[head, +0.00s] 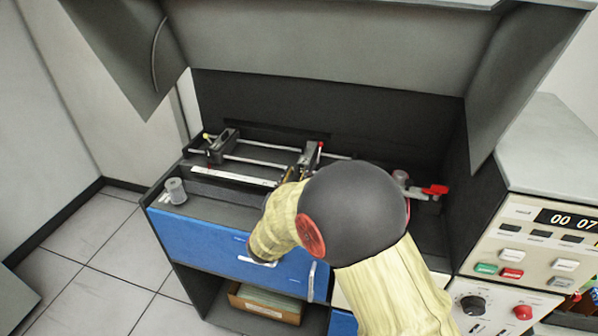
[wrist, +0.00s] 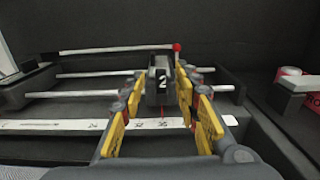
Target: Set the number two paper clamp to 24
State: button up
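The number two paper clamp (wrist: 160,88) is a dark block with a white "2" and a red-tipped lever. It sits on metal rails in the wrist view; it also shows in the head view (head: 307,160). My gripper (wrist: 160,92) has yellow finger pads on either side of this clamp. The fingers are apart, and the right one looks very near the clamp; contact cannot be told. A white scale (wrist: 70,126) runs in front of the clamp, with a thin red pointer line above it. Its numbers are too small to read. In the head view my gripper (head: 290,175) is partly hidden by my arm.
Another clamp (head: 222,146) with a pale-yellow-tipped lever stands farther left on the rails. A grey cylinder (head: 175,191) stands at the left front edge. A red-handled part (head: 434,190) lies to the right. Dark housing walls enclose the rails behind and at the right.

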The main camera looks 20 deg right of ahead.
jog(key=shift+x, duration=1.5)
jog(key=shift+c, duration=0.8)
grip_shut()
